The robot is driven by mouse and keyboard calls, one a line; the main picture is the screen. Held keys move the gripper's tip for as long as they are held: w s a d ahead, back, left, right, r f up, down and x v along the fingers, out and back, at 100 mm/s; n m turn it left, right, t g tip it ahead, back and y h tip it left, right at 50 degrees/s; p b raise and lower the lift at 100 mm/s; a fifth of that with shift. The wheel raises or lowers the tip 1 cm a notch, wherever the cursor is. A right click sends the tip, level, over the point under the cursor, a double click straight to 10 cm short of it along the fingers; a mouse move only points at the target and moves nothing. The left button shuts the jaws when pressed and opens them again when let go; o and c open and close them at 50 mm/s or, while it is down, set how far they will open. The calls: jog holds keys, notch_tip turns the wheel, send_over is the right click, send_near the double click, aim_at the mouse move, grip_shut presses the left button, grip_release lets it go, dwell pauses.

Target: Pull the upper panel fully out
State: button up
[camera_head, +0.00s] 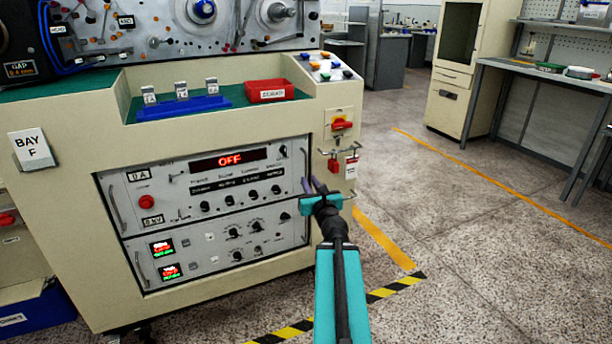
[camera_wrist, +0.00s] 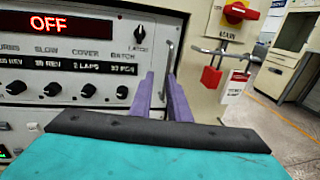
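The upper panel (camera_head: 215,179) is a light grey rack unit with a red OFF display, a row of black knobs and a handle at each end. It looks flush in the cream cabinet. Its right handle (camera_head: 305,167) is a vertical metal bar, also visible in the wrist view (camera_wrist: 170,58). My gripper (camera_head: 310,184) has two purple fingers, apart, with nothing visibly clamped. In the wrist view, the fingertips (camera_wrist: 161,77) are close to the handle's lower end. I cannot tell whether they touch it. The handle's bottom is partly hidden by the fingers.
A lower panel (camera_head: 215,250) with two small displays sits directly below. A red switch (camera_head: 341,123) and a red padlock with tag (camera_wrist: 211,79) on a bracket are right of the panel. Open floor (camera_head: 470,250) lies to the right.

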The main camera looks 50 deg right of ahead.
aim_at(306, 166)
jog(key=shift+s+d+f+h, duration=0.3)
jog(key=shift+s+d, duration=0.4)
jog(key=shift+d, duration=0.05)
jog(key=shift+w+d, duration=0.1)
jog(key=shift+w, duration=0.1)
jog(key=shift+b+x, duration=1.45)
jog(key=shift+x, duration=5.25)
jog(key=shift+f, duration=0.15)
jog(key=shift+c, duration=0.3)
grip_shut()
